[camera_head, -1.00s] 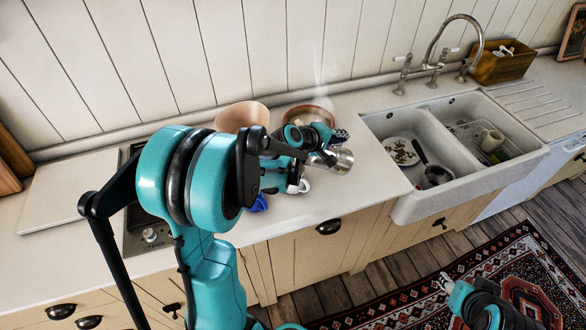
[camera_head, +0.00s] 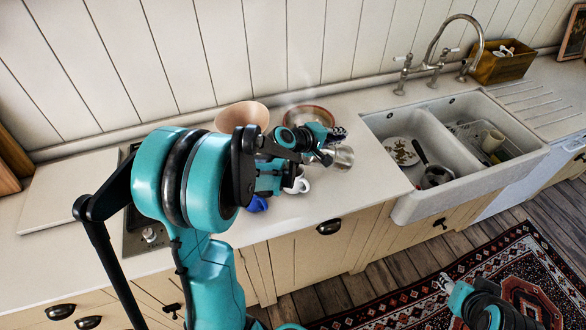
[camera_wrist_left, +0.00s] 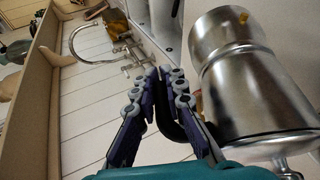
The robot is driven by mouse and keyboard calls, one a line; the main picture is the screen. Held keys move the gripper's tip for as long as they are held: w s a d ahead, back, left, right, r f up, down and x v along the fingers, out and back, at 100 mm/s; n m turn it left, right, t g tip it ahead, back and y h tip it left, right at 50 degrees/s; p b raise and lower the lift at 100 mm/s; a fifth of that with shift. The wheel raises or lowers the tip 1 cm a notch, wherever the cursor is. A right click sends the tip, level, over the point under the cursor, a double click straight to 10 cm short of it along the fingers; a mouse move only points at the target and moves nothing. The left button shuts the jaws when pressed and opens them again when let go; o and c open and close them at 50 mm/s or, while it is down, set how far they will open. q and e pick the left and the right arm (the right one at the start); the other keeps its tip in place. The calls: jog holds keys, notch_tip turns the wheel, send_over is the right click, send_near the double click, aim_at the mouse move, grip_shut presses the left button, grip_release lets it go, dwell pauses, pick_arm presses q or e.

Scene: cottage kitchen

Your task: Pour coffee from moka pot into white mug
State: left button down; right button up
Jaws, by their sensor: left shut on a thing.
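The silver moka pot (camera_head: 343,157) is held above the counter, left of the sink; its metal body fills the right of the left wrist view (camera_wrist_left: 250,88). My left gripper (camera_head: 333,134) is shut on its black handle (camera_wrist_left: 182,122). The exact tilt of the pot is hard to tell. The white mug (camera_head: 299,185) stands on the counter below and left of the pot, partly hidden by my left gripper and arm. It does not show clearly in the wrist view. My right gripper (camera_head: 445,283) is far off at the lower right, over the rug, too small to read.
A blue cup (camera_head: 257,204) stands left of the white mug, near the counter's front. Behind are a pinkish bowl (camera_head: 242,115) and a brown-rimmed bowl (camera_head: 309,116). The double sink (camera_head: 397,126) holds dishes. My left arm hides much of the stove (camera_head: 150,238).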

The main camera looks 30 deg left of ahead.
aim_at(345, 148)
pick_arm(q)
jog(key=shift+s+a+r, duration=0.15)
jog(key=shift+r, duration=0.15)
jog(key=shift+w+d+f, duration=0.15)
jog(key=shift+w+d, duration=0.05)
jog(key=f, duration=0.1)
jog(key=w+d+f+g+y, duration=0.1)
jog(key=f+g, duration=0.1)
jog(key=shift+w+d+f+m+y, duration=0.2)
jog(key=shift+w+f+m+y, duration=0.05)
jog(key=shift+f+m+y, duration=0.1)
jog(key=shift+f, duration=0.15)
jog(key=shift+w+d+f+g, duration=0.1)
jog(key=shift+d+f+g, duration=0.1)
jog(key=shift+g, duration=0.3)
jog(key=w+d+f+m+g+y+b, duration=0.1)
jog(key=w+d+f+m+g+y, duration=0.1)
jog(key=w+d+f+g+y, duration=0.3)
jog(key=shift+f+g+y, duration=0.4)
jog(key=shift+f+y, duration=0.05)
jog(key=shift+f, duration=0.5)
jog(key=shift+s+r, duration=0.1)
